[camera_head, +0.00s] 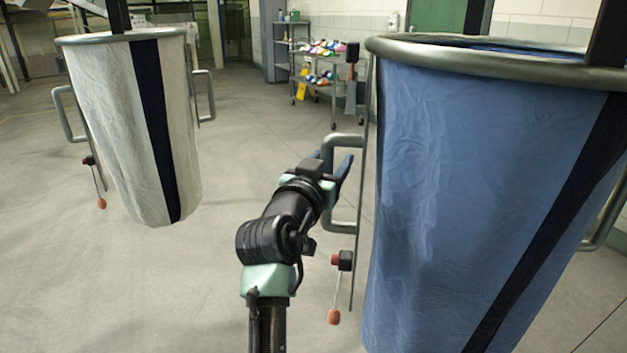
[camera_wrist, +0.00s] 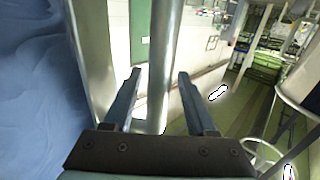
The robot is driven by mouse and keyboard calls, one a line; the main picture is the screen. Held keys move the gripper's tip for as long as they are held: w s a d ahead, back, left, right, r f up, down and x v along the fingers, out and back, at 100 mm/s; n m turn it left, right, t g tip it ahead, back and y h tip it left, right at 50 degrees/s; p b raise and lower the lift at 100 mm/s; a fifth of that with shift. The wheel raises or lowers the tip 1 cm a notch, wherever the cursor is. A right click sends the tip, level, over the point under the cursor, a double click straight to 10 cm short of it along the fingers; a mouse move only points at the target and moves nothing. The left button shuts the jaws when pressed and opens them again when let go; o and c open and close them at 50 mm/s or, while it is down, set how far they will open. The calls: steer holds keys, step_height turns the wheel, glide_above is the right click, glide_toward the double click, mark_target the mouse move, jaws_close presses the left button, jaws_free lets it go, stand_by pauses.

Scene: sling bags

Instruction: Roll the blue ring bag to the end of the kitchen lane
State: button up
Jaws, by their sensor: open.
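The blue ring bag (camera_head: 470,200) hangs from a metal ring on the right of the head view. Its cloth (camera_wrist: 35,90) fills the left of the wrist view. A bent metal handle (camera_head: 342,228) stands out from its left side. My gripper (camera_head: 332,162) is at this handle, with its fingers pointing toward it. In the wrist view my gripper (camera_wrist: 160,74) is open, and the upright handle bar (camera_wrist: 166,40) shows between the two fingers. I see no finger clearly pressing on the bar. My wrist hides part of the handle in the head view.
A white bag with a dark stripe (camera_head: 115,120) hangs at left, with its own side handles. A red-ended lever (camera_head: 334,316) hangs below the blue bag's handle. A shelf cart (camera_head: 325,70) stands at the back. The floor between the bags is clear.

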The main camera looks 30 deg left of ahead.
steer(key=s+d, duration=0.1)
steer(key=s, duration=1)
stand_by(0.9)
